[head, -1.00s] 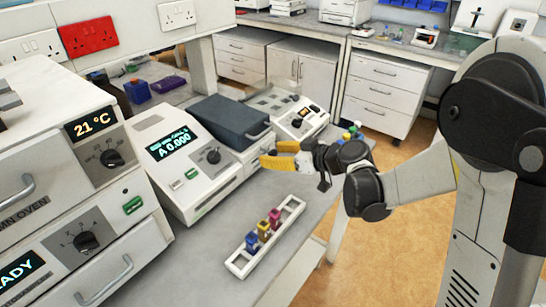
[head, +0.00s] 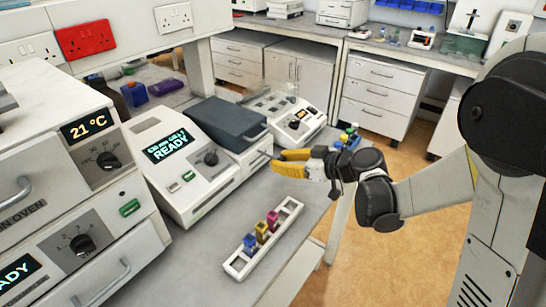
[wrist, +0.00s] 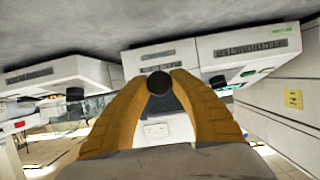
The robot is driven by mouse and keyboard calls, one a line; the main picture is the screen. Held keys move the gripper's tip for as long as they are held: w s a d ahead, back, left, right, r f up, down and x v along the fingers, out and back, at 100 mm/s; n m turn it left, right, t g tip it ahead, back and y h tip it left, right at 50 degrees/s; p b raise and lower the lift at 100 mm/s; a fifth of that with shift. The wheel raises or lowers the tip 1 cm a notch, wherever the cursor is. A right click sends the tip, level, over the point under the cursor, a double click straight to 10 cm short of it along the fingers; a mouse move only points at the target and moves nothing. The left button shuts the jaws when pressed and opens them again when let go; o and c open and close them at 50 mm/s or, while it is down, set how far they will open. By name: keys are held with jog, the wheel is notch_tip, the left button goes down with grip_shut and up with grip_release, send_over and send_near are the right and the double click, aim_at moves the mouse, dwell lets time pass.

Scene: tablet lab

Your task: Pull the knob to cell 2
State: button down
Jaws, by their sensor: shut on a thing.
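The white spectrometer (head: 200,165) stands on the bench in the head view. Its screen reads READY, with a smaller line above that I cannot read for sure. My gripper (head: 279,161) has yellow fingers and is just off the right side of the instrument. In the wrist view the fingertips of my gripper (wrist: 159,80) close around a round black knob (wrist: 159,83). The knob is hidden by the fingers in the head view. I cannot read which cell position it is at.
A white rack (head: 240,266) with blue, yellow and magenta-topped cuvettes stands on the bench in front. An oven (head: 60,165) is at the left. Another white instrument (head: 297,120) stands behind my gripper. Open floor lies to the right of the bench.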

jog(key=c, duration=1.1)
grip_release()
jog(key=v, duration=1.2)
jog(key=shift+w, duration=0.1)
jog(key=s+d+m+h, duration=0.3)
jog(key=s+m+h, duration=0.2)
jog(key=s, duration=0.4)
jog(key=s+d+m+g+h, duration=0.1)
jog(key=s+d+m+h, duration=0.2)
jog(key=s, duration=0.6)
jog(key=m+h, duration=0.2)
jog(key=shift+d+f+h, duration=0.25)
jog(key=shift+f+h, duration=0.1)
jog(key=shift+h, duration=0.05)
